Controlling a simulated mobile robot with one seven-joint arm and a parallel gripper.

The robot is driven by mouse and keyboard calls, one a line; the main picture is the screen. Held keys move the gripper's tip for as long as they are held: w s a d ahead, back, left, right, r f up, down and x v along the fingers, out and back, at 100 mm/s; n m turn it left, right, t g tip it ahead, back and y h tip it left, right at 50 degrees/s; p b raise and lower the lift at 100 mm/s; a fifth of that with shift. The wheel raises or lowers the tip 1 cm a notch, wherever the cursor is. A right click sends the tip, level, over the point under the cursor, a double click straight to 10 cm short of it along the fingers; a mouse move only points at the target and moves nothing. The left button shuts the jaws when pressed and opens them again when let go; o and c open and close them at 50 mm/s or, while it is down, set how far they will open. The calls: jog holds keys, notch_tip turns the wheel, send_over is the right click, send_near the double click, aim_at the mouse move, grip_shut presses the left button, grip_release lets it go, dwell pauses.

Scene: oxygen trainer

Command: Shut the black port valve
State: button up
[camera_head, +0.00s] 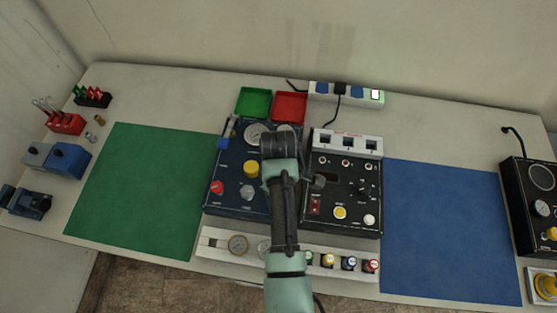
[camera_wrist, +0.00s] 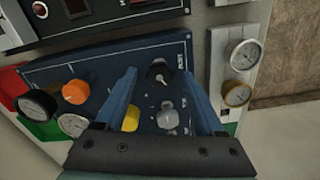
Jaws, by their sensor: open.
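The black valve knob (camera_wrist: 158,72), with a pale pointer on top, sits on the blue panel (camera_wrist: 100,62) in the wrist view. A label that I cannot read clearly is beside it. My gripper (camera_wrist: 160,76) is open, and its two blue fingers frame the knob from either side in that view. I cannot tell whether they touch it. In the head view the blue panel (camera_head: 229,158) stands mid-table, and my arm covers its right part, so the black knob is hidden there.
On the blue panel are a yellow knob (camera_wrist: 130,119), a grey knob (camera_wrist: 167,117), an orange knob (camera_wrist: 76,92) and gauges. A black panel (camera_head: 330,213) adjoins it, with a white gauge strip (camera_head: 214,243) in front. Green (camera_head: 140,190) and blue (camera_head: 450,225) mats are clear.

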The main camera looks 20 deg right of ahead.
jog(key=shift+f, duration=0.25)
grip_shut()
